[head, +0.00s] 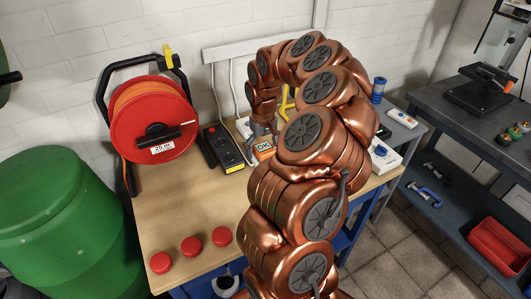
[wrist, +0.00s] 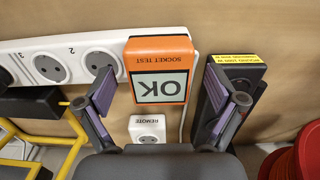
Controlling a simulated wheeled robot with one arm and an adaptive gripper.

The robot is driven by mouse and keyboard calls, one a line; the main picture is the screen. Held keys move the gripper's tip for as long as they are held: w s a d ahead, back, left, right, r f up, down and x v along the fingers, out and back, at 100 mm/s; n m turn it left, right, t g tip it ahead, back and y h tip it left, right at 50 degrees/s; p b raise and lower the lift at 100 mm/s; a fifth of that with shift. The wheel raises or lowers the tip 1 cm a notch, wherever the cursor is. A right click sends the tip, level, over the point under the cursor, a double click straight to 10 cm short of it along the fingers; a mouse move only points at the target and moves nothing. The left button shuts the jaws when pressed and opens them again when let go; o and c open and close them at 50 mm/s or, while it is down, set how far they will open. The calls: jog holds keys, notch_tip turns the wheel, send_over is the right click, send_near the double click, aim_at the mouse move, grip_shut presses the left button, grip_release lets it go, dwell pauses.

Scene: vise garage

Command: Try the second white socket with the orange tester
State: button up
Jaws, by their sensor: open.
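The orange tester (wrist: 157,52) sits at the right end of the white socket strip (wrist: 18,50) in the wrist view. Its display reads OK, and its label reads SOCKET TEST, upside down. It covers the strip's end, so the socket beneath is hidden. The socket marked 2 (wrist: 100,62) is bare just left of the tester, and one marked 3 (wrist: 48,66) is further left. The tester also shows in the head view (head: 264,147), below my wrist.
A dark power strip (wrist: 228,92) with a yellow label lies right of the tester. A white block marked REMOTE (wrist: 147,130) is close by. A yellow frame (wrist: 70,138) stands at left. A red cable reel (head: 152,117) and three red buttons (head: 192,246) are on the bench.

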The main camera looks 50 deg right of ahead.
aim_at(263, 147)
jog(key=shift+c, duration=0.3)
grip_shut()
jog(key=shift+r, duration=2.95)
